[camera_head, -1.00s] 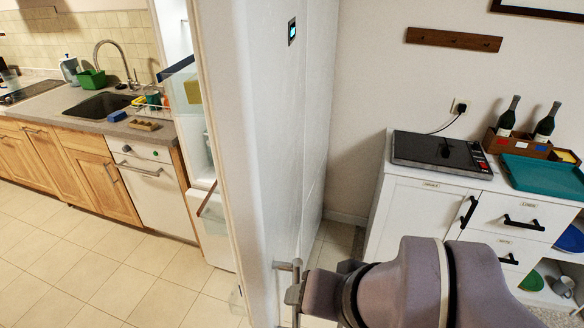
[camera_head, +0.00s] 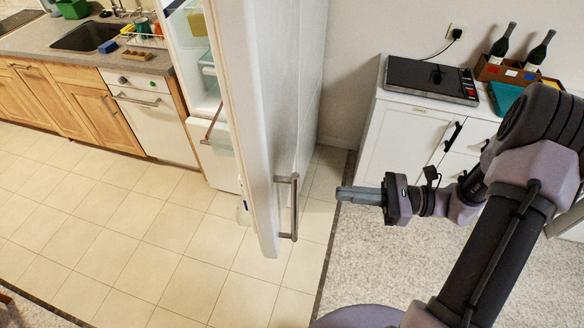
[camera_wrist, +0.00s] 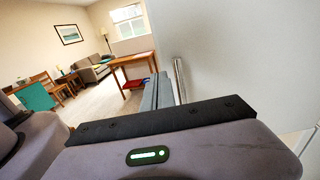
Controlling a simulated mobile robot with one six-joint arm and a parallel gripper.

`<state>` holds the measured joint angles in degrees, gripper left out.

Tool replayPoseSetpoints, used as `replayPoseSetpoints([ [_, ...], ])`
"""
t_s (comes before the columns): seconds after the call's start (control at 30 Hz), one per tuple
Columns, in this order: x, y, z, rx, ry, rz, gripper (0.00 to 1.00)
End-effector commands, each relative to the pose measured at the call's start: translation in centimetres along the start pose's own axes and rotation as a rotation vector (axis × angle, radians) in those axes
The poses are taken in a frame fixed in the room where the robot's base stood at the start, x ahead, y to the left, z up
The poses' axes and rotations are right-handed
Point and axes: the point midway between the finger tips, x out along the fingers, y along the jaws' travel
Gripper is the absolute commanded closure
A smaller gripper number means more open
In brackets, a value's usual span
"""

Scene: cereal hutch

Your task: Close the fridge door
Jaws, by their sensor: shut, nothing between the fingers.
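The fridge door (camera_head: 262,120) stands wide open in the head view, its edge turned toward me. Its outer face is on the right side, with a grey vertical bar handle (camera_head: 294,208) low down. The fridge interior (camera_head: 205,70) with shelves shows to the left of the door. My gripper (camera_head: 340,194) is shut and empty, to the right of the handle and apart from it, pointing left toward the door's outer face. In the wrist view the closed fingers (camera_wrist: 158,90) point ahead, with the pale door surface (camera_wrist: 235,50) on the right.
A white cabinet (camera_head: 400,125) with a hot plate (camera_head: 432,78) and bottles stands at the back right. Wooden kitchen units (camera_head: 95,112) with a sink line the left. The tiled floor (camera_head: 150,230) left of the door is clear. A wooden table (camera_wrist: 133,62) stands farther off in the wrist view.

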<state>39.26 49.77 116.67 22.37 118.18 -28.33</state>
Motion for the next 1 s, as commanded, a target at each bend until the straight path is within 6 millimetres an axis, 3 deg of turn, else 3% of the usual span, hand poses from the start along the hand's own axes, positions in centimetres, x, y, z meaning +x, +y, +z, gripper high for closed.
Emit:
replayPoseSetpoints([
  [0.17, 1.8, -0.1, -0.2, 0.008, -0.011, -0.006, 1.00],
  [0.5, 9.3, 0.0, -0.3, 0.006, -0.008, -0.001, 1.00],
  [0.7, 12.6, 0.0, -0.2, 0.006, -0.008, -0.002, 1.00],
  [1.0, 14.0, -0.1, -0.1, 0.008, -0.007, -0.005, 1.00],
])
